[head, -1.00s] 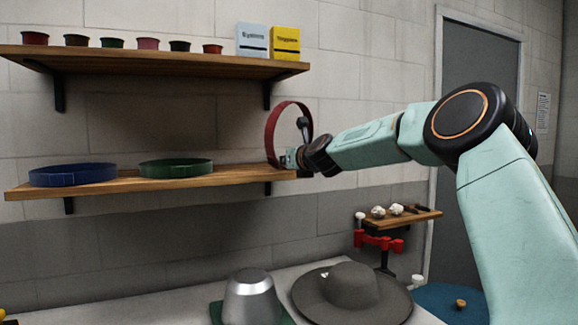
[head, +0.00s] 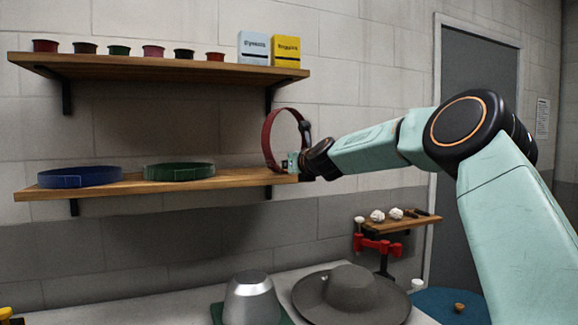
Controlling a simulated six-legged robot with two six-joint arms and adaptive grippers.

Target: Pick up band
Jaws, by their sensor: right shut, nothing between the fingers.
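A dark red band (head: 266,138) stands on edge at the right end of the lower wooden shelf (head: 225,179). A blue band (head: 80,177) and a green band (head: 180,172) lie flat on the same shelf to its left. My right gripper (head: 292,160) is at the red band's lower right side, close to or touching it. Its fingers are small here and partly hidden, and they are shut with nothing between them. My left gripper is not in view.
The upper shelf (head: 160,69) holds several small ribbon rolls and two boxes. Below, a grey hat (head: 350,292) and a metal hat block (head: 252,298) stand on the bench. A small wooden stand (head: 385,225) is at the right. A grey door (head: 478,130) is behind my arm.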

